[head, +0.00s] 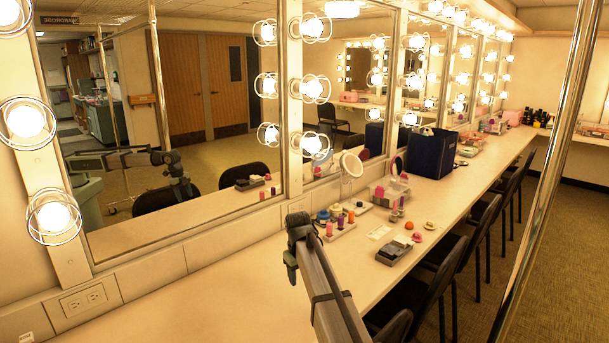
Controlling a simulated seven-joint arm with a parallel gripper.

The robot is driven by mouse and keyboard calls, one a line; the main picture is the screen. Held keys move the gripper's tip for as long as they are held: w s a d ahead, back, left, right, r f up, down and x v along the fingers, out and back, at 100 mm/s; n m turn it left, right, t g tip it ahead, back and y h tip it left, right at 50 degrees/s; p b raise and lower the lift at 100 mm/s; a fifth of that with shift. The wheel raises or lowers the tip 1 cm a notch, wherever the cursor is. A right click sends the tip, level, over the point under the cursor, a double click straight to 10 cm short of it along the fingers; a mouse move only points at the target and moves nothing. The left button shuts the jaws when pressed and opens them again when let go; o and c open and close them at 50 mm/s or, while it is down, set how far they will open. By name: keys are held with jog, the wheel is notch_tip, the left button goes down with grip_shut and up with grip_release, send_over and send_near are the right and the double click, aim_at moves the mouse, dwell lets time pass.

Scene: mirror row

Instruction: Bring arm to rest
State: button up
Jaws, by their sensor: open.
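My arm reaches up from the bottom middle of the head view over the long cream counter (215,290). My gripper (292,277) hangs at the arm's far end, above the front part of the counter and to the left of the small make-up items. It is small and dark here, but it is open, and I see nothing held in it. The arm and its end also show as a reflection in the large mirror (220,165) at left.
A tray (340,229) of small bottles, a grey-black case (394,252), a round mirror (352,164) and a navy bin (432,155) stand on the counter. Black chairs (440,283) line its right side. A shiny pole (545,180) stands at right. The near-left counter is clear.

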jog(key=s+d+f+m+h, duration=0.1)
jog(key=s+d+f, duration=0.1)
jog(key=d, duration=3)
jog(key=s+d+f, duration=0.2)
jog(key=s+d, duration=0.1)
jog(key=d, duration=0.3)
jog(key=s+d+f, duration=0.3)
jog(key=d, duration=0.2)
jog(key=s+a+f+m+g, duration=0.1)
jog(key=s+a+f, duration=0.4)
jog(key=s+f, duration=0.3)
jog(key=s+a+f+m+g+y, duration=0.15)
jog(key=s+a+f, duration=0.4)
jog(key=f, duration=0.55)
jog(key=s+a+f+m+g, duration=0.15)
jog(key=s+a+f, duration=0.25)
jog(key=s+f, duration=0.4)
jog(key=s+a+f+g, duration=0.1)
jog(key=s+a+f, duration=0.2)
jog(key=s, duration=0.6)
jog(key=s+a+f+m+g, duration=0.1)
jog(key=s+a+f, duration=0.3)
jog(key=s, duration=0.5)
jog(key=s+a+f+g, duration=0.2)
jog(key=s+f, duration=0.3)
jog(key=s, duration=0.4)
jog(key=shift+s+a+f+m+g, duration=0.2)
jog(key=shift+s+a+m+g, duration=0.15)
jog(key=shift+a, duration=0.3)
